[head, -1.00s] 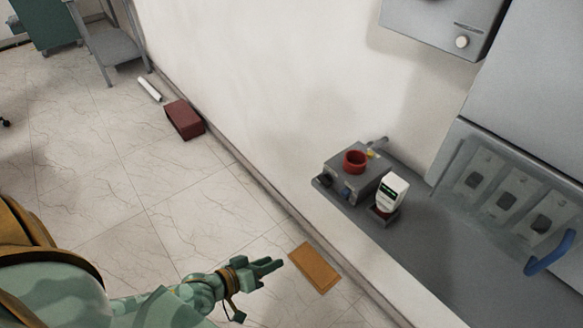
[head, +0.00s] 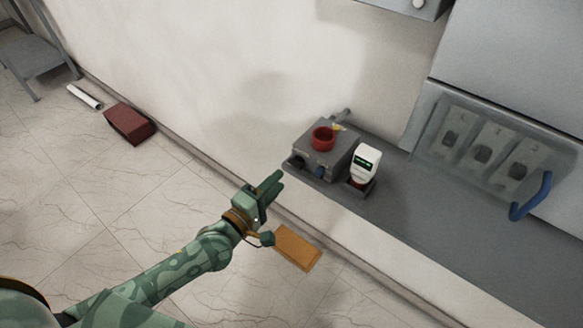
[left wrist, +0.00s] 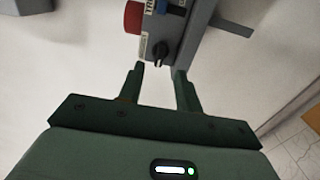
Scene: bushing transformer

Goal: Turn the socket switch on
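A grey control box (head: 328,150) with a red round part (head: 322,138) on top stands on the left end of a grey ledge. Its front carries a dark knob and a blue part. In the left wrist view, the black knob (left wrist: 161,50) is ahead of the fingers, beside the red part (left wrist: 133,17). I cannot tell which control is the socket switch. My left gripper (head: 278,180) is just left of the box, apart from it; the wrist view shows its two fingers (left wrist: 159,82) apart with nothing between them. My right gripper is not in view.
A white device with a green display (head: 364,163) stands right of the box. A panel with three units (head: 484,148) and a blue handle (head: 531,197) are farther right. A brown plate (head: 297,247) lies below the ledge (head: 420,225). A dark red block (head: 129,123) is on the floor.

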